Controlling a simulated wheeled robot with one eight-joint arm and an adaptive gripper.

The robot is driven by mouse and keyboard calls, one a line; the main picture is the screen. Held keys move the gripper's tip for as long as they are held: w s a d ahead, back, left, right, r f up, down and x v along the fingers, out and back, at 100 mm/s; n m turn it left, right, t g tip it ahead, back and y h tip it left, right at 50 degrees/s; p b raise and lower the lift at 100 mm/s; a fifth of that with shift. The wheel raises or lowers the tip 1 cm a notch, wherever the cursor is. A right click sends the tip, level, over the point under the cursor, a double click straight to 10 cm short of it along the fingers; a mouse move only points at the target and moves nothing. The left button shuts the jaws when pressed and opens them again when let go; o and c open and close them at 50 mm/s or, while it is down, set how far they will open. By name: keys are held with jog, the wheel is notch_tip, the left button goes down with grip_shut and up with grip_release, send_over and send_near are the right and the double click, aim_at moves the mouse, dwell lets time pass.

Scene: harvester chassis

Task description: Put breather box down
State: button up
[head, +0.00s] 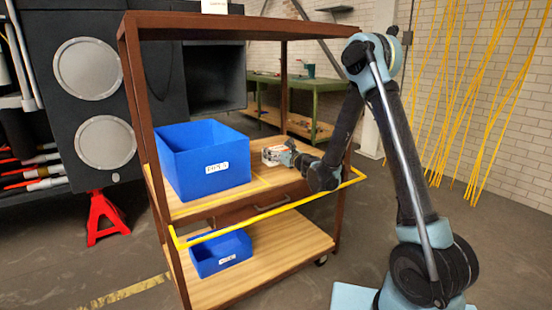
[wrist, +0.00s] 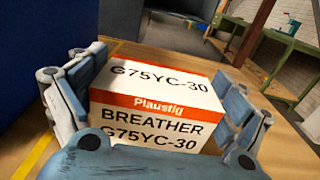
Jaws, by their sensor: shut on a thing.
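The breather box (wrist: 150,105) is a white carton with orange-red bands and the print "BREATHER G75YC-30", seen large in the wrist view. In the head view the breather box (head: 274,155) is small, at the middle shelf of the brown cart. My gripper (wrist: 152,110) has a finger on each side of the box and is shut on it. In the head view my gripper (head: 284,154) reaches in over the shelf from the right. The box looks upright and at or just above the wooden shelf (head: 205,207); I cannot tell whether it touches.
A large blue bin (head: 205,180) stands on the same shelf, left of the box. A smaller blue bin (head: 220,262) sits on the lower shelf. A yellow rail (head: 270,213) runs along the cart's front. A green workbench (head: 310,85) stands behind.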

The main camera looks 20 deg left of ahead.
jog(key=shift+f, duration=1.45)
jog(key=o, duration=0.9)
jog(key=shift+f, duration=0.1)
